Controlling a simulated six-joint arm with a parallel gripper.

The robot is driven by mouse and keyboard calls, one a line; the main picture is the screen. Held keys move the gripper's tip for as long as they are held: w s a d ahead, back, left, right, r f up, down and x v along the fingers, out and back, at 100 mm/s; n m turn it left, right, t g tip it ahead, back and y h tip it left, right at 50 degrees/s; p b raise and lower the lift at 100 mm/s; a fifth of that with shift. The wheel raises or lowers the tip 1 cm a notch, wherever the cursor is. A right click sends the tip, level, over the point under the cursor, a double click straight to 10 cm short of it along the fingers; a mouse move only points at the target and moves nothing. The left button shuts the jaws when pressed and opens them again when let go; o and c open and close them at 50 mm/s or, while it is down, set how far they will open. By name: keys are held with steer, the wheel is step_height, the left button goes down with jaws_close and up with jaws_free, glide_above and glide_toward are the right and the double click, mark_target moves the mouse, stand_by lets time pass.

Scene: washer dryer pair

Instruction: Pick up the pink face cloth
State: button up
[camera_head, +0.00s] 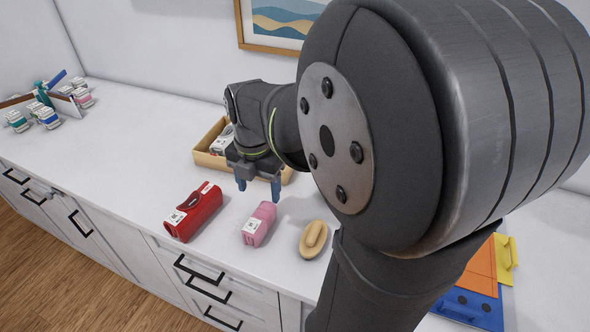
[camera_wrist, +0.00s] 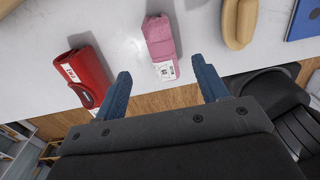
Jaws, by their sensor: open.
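The pink face cloth (camera_head: 260,223) lies folded on the white counter, with a white label on its near end. It also shows in the wrist view (camera_wrist: 159,40), upper middle, ahead of the gap between my fingers. My gripper (camera_head: 258,186) is open and empty, with two blue fingers pointing down. In the head view it hangs above and behind the cloth, apart from it. In the wrist view my gripper (camera_wrist: 162,90) has one finger on each side of the cloth's line, not touching it.
A red rolled item (camera_head: 193,212) lies left of the cloth, and a tan brush-like object (camera_head: 314,240) lies close on its right. A wooden tray (camera_head: 206,159) stands behind my gripper. Several small bottles (camera_head: 46,117) stand far left. The counter's front edge is close to the cloth.

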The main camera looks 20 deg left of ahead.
mark_target(260, 214)
step_height(260, 214, down, 5)
steer(key=shift+f, duration=0.1)
steer(key=shift+s+f, duration=0.2)
steer(key=shift+f, duration=1.15)
steer(key=shift+s+f, duration=0.15)
steer(key=shift+f, duration=1.15)
steer(key=shift+c, duration=0.5)
steer(key=c, duration=1)
